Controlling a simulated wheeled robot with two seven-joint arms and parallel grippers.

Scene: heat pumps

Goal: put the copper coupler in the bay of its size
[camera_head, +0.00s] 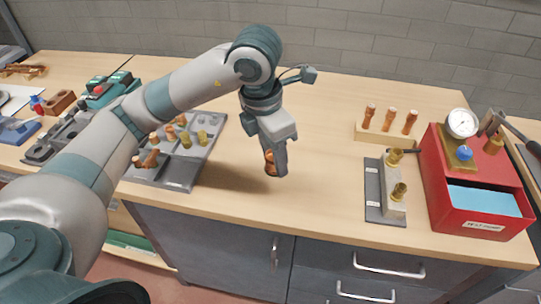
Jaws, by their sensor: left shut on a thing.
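My left gripper (276,160) is in the middle of the head view, pointing down. It is shut on a copper coupler (269,164), held above the bare bench just right of the grey tray; the fingers hide part of it. The grey compartment tray (180,184) lies at the left of the gripper, with several copper and brass fittings in its bays; my left arm covers part of it. One front bay looks empty. My right gripper does not show.
A wooden block (385,136) with three copper pieces stands right of centre. A grey plate with brass fittings (372,190) lies in front of it. A red box (470,190) with a gauge stands at the right. Bench (310,200) between gripper and plate is clear.

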